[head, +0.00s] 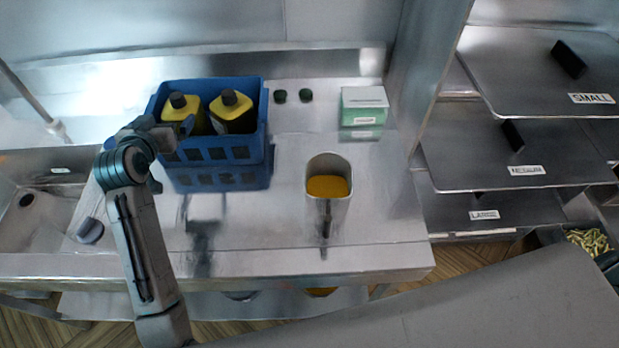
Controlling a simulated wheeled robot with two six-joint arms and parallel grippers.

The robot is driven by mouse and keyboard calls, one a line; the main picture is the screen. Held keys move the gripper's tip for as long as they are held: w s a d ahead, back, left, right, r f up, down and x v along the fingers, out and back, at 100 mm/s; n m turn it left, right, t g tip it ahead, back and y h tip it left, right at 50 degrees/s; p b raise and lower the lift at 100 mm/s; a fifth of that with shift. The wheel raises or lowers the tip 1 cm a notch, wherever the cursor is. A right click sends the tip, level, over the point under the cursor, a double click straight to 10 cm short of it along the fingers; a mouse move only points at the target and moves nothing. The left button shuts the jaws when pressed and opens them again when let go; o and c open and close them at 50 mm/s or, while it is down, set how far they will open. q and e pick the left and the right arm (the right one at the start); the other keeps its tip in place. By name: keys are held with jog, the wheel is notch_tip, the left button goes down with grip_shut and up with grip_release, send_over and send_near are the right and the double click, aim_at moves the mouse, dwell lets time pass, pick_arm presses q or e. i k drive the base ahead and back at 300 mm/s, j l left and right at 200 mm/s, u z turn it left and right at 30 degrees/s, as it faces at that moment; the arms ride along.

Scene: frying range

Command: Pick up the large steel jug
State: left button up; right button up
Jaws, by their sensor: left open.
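A steel jug (314,202) stands upright on the steel counter, right of centre in the head view. It holds something orange-yellow, and its handle side faces the front edge of the counter. My left gripper (176,138) is open, in front of the left side of the blue crate as seen here. It is well to the left of the jug and apart from it. I cannot tell whether the gripper touches the crate.
A blue crate (236,151) holds yellow bottles with dark caps (231,97). Two small dark green caps (293,96) and a green-and-white box (363,107) stand at the back. A sink (40,213) is at left, and labelled shelves (500,155) are at right. Counter between crate and jug is clear.

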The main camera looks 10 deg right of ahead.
aim_at(329, 175)
jog(key=k+l, duration=0.15)
jog(key=l, duration=0.25)
jog(key=k+l+u, duration=0.1)
jog(key=l, duration=0.35)
jog(key=k+l+u, duration=0.1)
jog(key=l, duration=0.3)
jog(key=k+l, duration=0.25)
jog(key=l, duration=0.15)
jog(key=k+l+u, duration=0.1)
jog(key=l, duration=0.3)
jog(key=k, duration=0.1)
